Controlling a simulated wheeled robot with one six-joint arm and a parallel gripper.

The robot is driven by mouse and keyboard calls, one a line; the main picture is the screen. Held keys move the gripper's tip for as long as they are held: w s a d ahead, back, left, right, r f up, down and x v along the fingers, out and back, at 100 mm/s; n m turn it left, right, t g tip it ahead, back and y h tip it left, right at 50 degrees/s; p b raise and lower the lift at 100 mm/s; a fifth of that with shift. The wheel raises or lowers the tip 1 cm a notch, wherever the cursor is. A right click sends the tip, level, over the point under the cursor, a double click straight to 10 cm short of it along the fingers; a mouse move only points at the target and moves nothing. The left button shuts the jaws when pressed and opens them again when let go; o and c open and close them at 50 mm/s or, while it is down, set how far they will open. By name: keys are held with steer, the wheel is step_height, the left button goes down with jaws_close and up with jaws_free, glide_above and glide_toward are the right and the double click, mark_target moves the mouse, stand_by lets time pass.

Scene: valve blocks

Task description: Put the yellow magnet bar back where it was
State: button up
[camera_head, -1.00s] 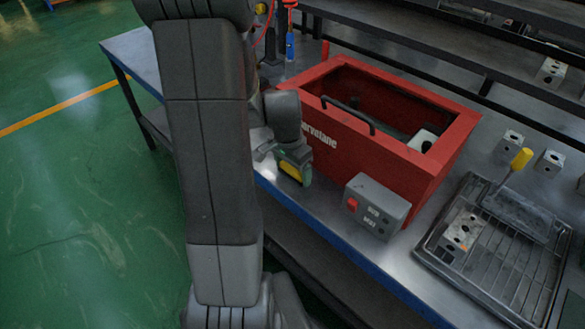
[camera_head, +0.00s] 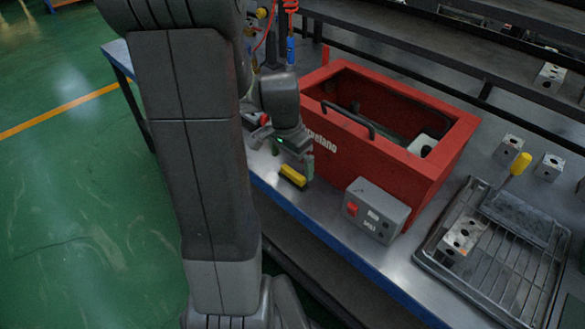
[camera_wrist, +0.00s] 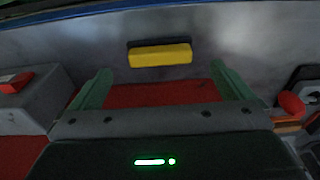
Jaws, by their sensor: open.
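The yellow magnet bar (camera_head: 293,176) lies on the metal bench top near its blue front edge, left of the grey switch box. In the wrist view the yellow magnet bar (camera_wrist: 160,55) lies crosswise beyond my fingertips, with a dark strip along its far side. My gripper (camera_head: 294,160) is just behind the bar, beside the red box's left end. In the wrist view my gripper (camera_wrist: 160,80) has its two green fingers wide apart with nothing held between them. The bar is clear of both fingers.
A red open-topped box (camera_head: 421,173) with a black handle stands right of my gripper. The grey switch box (camera_head: 375,210) with a red button stands at its front. A wire rack tray (camera_head: 510,270) lies farther right. Bare bench shows around the bar.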

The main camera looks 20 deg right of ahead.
step_height(320, 180, up, 7)
steer(key=shift+s+a+f, duration=0.15)
steer(key=shift+a+f, duration=0.05)
steer(key=shift+a, duration=0.2)
